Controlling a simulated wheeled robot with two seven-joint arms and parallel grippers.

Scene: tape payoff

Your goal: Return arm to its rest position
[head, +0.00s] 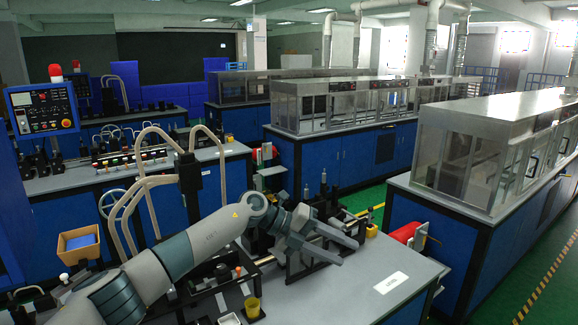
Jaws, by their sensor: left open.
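My left arm (190,250) comes in from the lower left and reaches over the grey worktable (400,290) toward the middle of the view. My left gripper (348,251) is open at its end, with two grey fingers pointing right and slightly down. I see nothing between the fingers. They are over or just in front of a dark fixture on the table; the exact height above it is hard to tell. My right gripper is not in view.
A cardboard box with blue contents (80,245) stands at the left. A red roll (405,233) sits beyond the table's right edge. The table's right front is clear except for a white label (390,283).

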